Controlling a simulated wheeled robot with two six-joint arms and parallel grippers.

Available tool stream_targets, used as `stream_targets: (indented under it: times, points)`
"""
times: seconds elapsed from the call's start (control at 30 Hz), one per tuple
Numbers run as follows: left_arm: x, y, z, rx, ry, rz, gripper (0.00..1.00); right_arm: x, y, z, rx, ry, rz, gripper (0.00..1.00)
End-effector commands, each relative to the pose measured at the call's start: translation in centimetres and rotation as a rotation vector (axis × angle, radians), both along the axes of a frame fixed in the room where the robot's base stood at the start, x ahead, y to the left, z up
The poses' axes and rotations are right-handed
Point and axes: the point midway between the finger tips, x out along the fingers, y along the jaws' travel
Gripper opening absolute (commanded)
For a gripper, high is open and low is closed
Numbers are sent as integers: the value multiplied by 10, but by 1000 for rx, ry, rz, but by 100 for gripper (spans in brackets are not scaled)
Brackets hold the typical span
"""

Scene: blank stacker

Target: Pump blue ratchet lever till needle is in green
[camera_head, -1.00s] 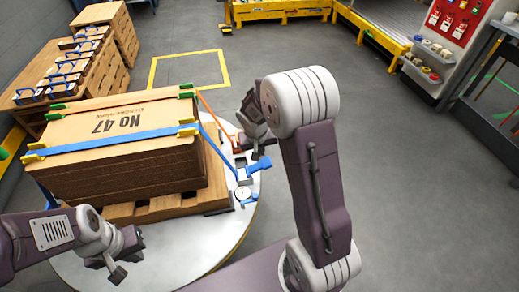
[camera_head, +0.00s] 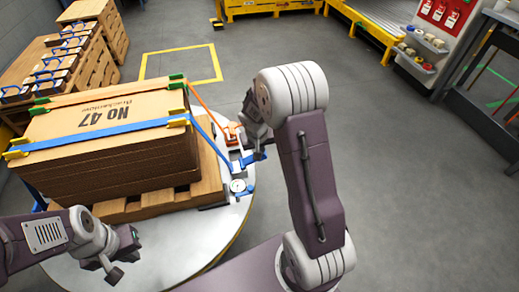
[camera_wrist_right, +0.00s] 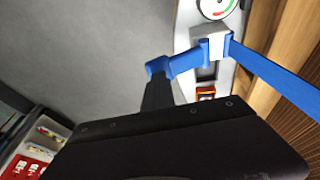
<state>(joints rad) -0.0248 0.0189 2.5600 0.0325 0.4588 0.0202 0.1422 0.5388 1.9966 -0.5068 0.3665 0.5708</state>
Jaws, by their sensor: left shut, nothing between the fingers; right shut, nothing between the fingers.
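The blue ratchet lever (camera_head: 249,160) sits on the turntable's right side, at the end of the blue strap (camera_head: 110,133); it also shows in the right wrist view (camera_wrist_right: 183,62). A round gauge (camera_head: 238,186) with red and green on its dial is beside it. In the right wrist view the gauge (camera_wrist_right: 215,8) is cut off at the top, and I cannot read its needle. My right gripper (camera_head: 260,150) is shut and empty at the lever's outer end; its dark fingertips (camera_wrist_right: 157,88) look against or very near that end. My left gripper (camera_head: 122,262) is shut and empty at the front left, away from the lever.
A carton marked No 47 (camera_head: 105,112) stands on a wooden pallet (camera_head: 210,180) on the round white turntable (camera_head: 190,240). An orange ratchet (camera_head: 231,133) with an orange strap is just behind the blue one. Open floor (camera_head: 400,170) lies to the right.

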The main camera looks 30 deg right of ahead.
Motion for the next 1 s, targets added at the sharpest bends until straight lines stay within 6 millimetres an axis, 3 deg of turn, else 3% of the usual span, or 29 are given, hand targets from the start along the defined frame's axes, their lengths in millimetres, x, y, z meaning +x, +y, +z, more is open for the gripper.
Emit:
stream_targets:
  times: [0.6,1.0]
  points:
    - [0,0,-33,0,0,0,0,-6,-23,-37,0,2,-1,0]
    - [0,0,-41,0,0,0,0,-8,-27,-46,0,3,-2,0]
